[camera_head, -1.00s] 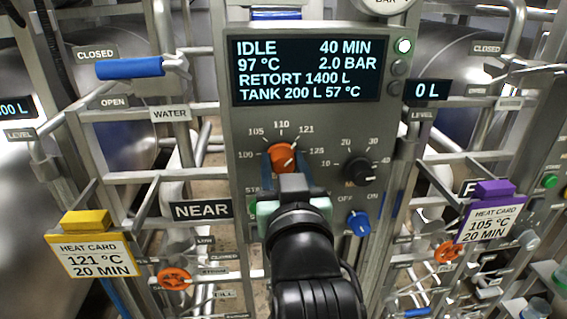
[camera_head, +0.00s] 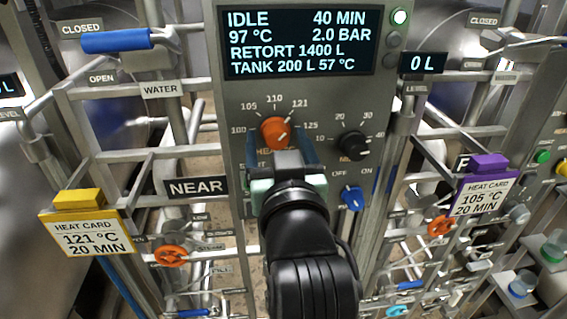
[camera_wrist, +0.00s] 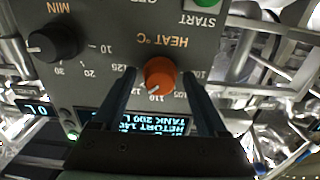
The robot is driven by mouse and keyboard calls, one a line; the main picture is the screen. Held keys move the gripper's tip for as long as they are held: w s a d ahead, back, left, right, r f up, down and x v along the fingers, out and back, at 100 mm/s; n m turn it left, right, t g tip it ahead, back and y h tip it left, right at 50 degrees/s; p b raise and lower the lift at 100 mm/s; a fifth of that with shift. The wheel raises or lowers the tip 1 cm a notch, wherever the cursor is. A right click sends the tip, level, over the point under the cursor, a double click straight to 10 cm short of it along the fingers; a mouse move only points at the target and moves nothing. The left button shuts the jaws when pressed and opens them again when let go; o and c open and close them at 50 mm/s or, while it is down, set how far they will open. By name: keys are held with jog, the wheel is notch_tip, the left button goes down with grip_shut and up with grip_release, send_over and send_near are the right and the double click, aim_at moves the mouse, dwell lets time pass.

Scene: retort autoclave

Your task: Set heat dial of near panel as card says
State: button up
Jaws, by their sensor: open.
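The orange heat dial (camera_head: 277,131) is on the grey near panel (camera_head: 232,112), below the screen. It also shows in the wrist view (camera_wrist: 161,74), upside down, where its white mark points between 110 and the hidden 121 label. My gripper (camera_head: 282,152) is open, with one finger on each side of the dial. In the wrist view the fingers (camera_wrist: 159,80) flank the dial with gaps; contact is not visible. The near heat card (camera_head: 88,238), under a yellow clip at the left, reads 121 °C, 20 MIN. The NEAR label (camera_head: 196,187) is beside the panel.
The screen (camera_head: 298,42) reads IDLE, 97 °C, 40 MIN. The black minutes dial (camera_head: 352,146) is right of the heat dial, above a blue off/on switch (camera_head: 352,198). A purple-clipped card (camera_head: 484,196) at the right reads 105 °C. Pipes and orange valve handles (camera_head: 170,256) surround the panel.

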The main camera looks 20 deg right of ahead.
jog(key=p+v, duration=0.9)
jog(key=v, duration=0.3)
jog(key=shift+p, duration=0.3)
jog(key=shift+s+r, duration=0.1)
dwell(0.3)
jog(key=w+a+r+n+t+y+b, duration=0.1)
jog(key=w+a+r+t+b, duration=0.1)
jog(key=a+r+t+b, duration=0.3)
jog(key=w+a+r+n+t+y+b, duration=0.1)
jog(key=w+a+r+b, duration=0.1)
jog(key=r+b, duration=0.3)
jog(key=s+a+r+t+y+b, duration=0.1)
jog(key=s+a+r+t, duration=0.1)
jog(key=r, duration=0.4)
jog(key=s+a+r+n+t+y+b, duration=0.1)
jog(key=s+a+r+t+y+b, duration=0.1)
jog(key=r, duration=0.4)
jog(key=shift+a, duration=0.9)
jog(key=shift+s, duration=0.15)
